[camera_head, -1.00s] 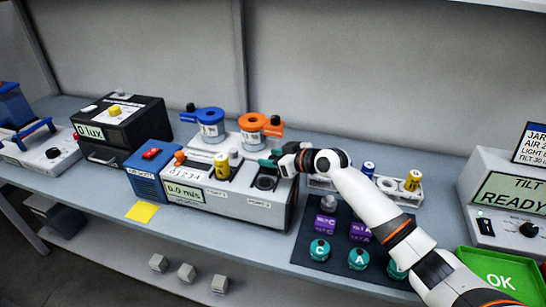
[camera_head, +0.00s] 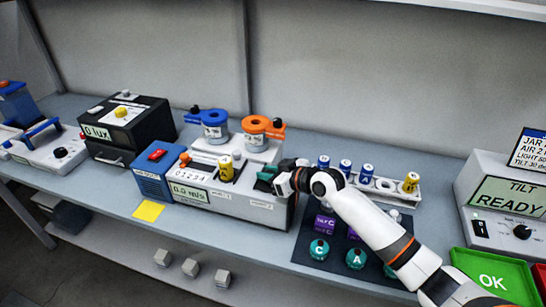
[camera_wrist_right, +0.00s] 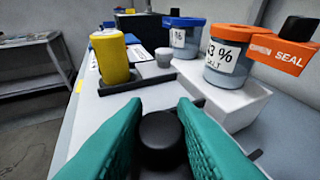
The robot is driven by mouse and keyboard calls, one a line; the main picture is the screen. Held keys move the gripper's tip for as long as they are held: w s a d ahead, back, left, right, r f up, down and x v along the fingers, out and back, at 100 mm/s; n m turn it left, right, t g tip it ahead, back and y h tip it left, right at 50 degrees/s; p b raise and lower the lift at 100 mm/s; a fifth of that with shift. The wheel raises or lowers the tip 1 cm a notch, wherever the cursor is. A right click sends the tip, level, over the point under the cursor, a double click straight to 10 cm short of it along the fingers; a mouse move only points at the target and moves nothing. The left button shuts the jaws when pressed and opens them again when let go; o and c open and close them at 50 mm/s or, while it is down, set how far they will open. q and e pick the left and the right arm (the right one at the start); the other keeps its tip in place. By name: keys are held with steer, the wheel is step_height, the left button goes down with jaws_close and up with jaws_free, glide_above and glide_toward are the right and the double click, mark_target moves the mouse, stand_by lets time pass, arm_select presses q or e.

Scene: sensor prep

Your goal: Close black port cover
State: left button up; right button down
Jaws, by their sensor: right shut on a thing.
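My right gripper (camera_head: 266,178) is over the right end of the grey tester (camera_head: 240,209) with the 0.0 m/s screen. Its teal fingers stand on both sides of a black round knob-like piece in the right wrist view, the black port cover (camera_wrist_right: 160,132), and are shut on it. In the head view the gripper hides the port and most of the cover, so I cannot tell whether the cover lies flat. A yellow cylinder (camera_head: 226,168) stands upright in the slot beside it and also shows in the wrist view (camera_wrist_right: 111,58). My left gripper is not in view.
Blue (camera_head: 214,123) and orange (camera_head: 256,128) lidded jars stand just behind the tester. A rack (camera_head: 405,193) of small bottles is behind my right arm. A dark mat (camera_head: 312,232) holds purple and teal pieces. A green OK tray (camera_head: 491,277) is at right.

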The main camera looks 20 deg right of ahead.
steer(key=shift+s+a+f, duration=0.1)
steer(key=c, duration=1.2)
jaws_free()
steer(key=shift+s, duration=0.1)
steer(key=shift+s, duration=0.2)
steer(key=b+v, duration=0.3)
steer(key=v, duration=0.8)
steer(key=shift+s+d+r, duration=0.2)
steer(key=shift+s+d, duration=0.05)
